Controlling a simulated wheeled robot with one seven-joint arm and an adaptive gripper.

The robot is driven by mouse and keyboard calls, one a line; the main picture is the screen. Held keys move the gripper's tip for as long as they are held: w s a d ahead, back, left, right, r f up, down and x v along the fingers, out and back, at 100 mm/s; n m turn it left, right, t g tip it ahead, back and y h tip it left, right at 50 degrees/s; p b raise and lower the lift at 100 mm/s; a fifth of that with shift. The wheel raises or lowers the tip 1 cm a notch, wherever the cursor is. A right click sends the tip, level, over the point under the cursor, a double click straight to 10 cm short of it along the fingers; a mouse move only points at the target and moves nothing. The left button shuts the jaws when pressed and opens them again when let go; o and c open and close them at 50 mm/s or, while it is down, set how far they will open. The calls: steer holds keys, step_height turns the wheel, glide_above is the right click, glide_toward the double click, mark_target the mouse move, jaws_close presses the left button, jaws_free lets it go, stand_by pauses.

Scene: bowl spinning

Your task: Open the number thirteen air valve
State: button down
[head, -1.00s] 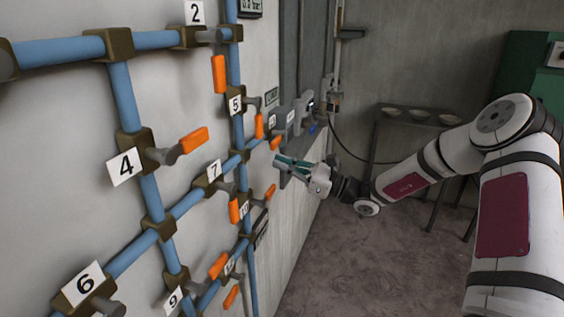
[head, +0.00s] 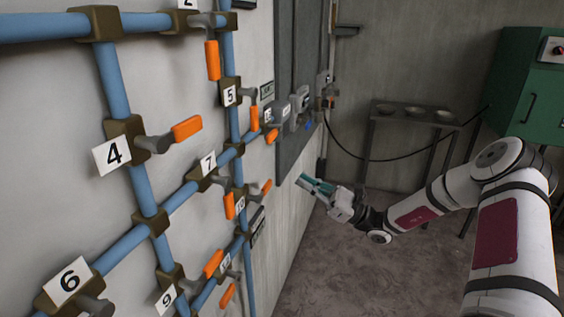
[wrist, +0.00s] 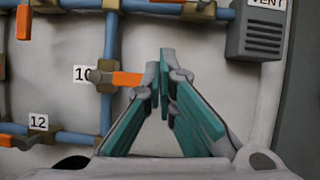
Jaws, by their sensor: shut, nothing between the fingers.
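I cannot make out a number thirteen label in either view. Numbered valves with orange handles sit on blue pipes on the wall. In the wrist view, valve 10 (wrist: 105,76) has its orange handle (wrist: 127,78) pointing right, close to my fingers. The label 12 (wrist: 39,122) is at lower left, with an orange handle (wrist: 14,141) at the edge. Another valve (wrist: 199,10) at the top is cut off, its number out of view. My gripper (head: 303,183) is shut and empty, right of the valves; its teal fingers (wrist: 164,58) meet in the wrist view.
A grey box marked VENT (wrist: 258,32) is on the wall at upper right in the wrist view. In the head view, a metal stand with bowls (head: 412,112) and a green cabinet (head: 535,95) stand behind. The floor below my gripper is clear.

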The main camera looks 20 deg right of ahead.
mark_target(272, 136)
step_height(272, 136, down, 4)
steer(key=w+a+t+y, duration=0.1)
steer(key=t+y, duration=0.1)
steer(key=y, duration=0.1)
steer(key=s+d+r+p+x, duration=0.1)
steer(key=r+p+x, duration=0.1)
steer(key=x, duration=1.1)
steer(key=shift+d+m, duration=0.2)
steer(key=shift+m, duration=0.1)
steer(key=shift+s+r+t, duration=0.1)
steer(key=shift+r+t, duration=0.05)
steer(key=shift+t, duration=0.15)
steer(key=shift+r+m+t+h+p, duration=0.6)
steer(key=shift+m+p, duration=0.2)
steer(key=shift+m, duration=0.3)
steer(key=shift+a, duration=0.1)
